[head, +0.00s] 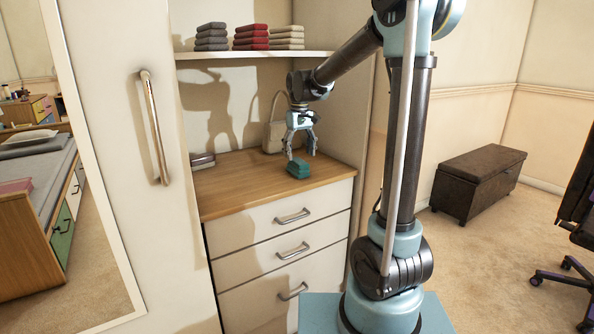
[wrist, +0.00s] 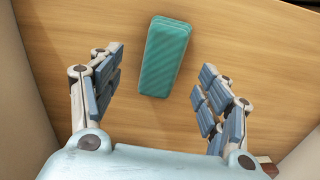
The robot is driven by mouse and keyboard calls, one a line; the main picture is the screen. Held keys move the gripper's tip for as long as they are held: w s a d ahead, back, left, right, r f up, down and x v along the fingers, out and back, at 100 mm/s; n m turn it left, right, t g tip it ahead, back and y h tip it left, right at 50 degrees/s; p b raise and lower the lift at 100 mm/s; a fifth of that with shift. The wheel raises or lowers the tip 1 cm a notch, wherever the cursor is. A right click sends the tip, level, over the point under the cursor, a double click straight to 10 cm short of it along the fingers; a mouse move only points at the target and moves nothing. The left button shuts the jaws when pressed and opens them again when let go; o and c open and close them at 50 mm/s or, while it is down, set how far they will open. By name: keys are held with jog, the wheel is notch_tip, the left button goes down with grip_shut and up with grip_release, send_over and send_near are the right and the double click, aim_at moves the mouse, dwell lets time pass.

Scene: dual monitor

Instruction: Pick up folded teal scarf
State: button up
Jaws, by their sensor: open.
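The folded teal scarf (head: 299,168) lies on the wooden top of the drawer unit, near its right side in the head view. In the wrist view the scarf (wrist: 165,57) is a flat teal stack, slightly tilted, lying ahead of and between the line of the fingers. My gripper (head: 301,146) points down just above the scarf in the head view. The fingers do not touch the scarf there.
The wooden drawer top (head: 235,185) is mostly clear. A beige handbag (head: 275,136) stands behind the gripper, and a small dark stack (head: 202,161) lies at the left. A shelf (head: 250,54) above holds folded stacks. Cabinet walls close in both sides.

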aim_at(298, 161)
jog(key=shift+a+f, duration=0.2)
jog(key=shift+f, duration=1.05)
jog(key=shift+a+f, duration=0.15)
jog(key=shift+f, duration=1.05)
jog(key=c, duration=1.2)
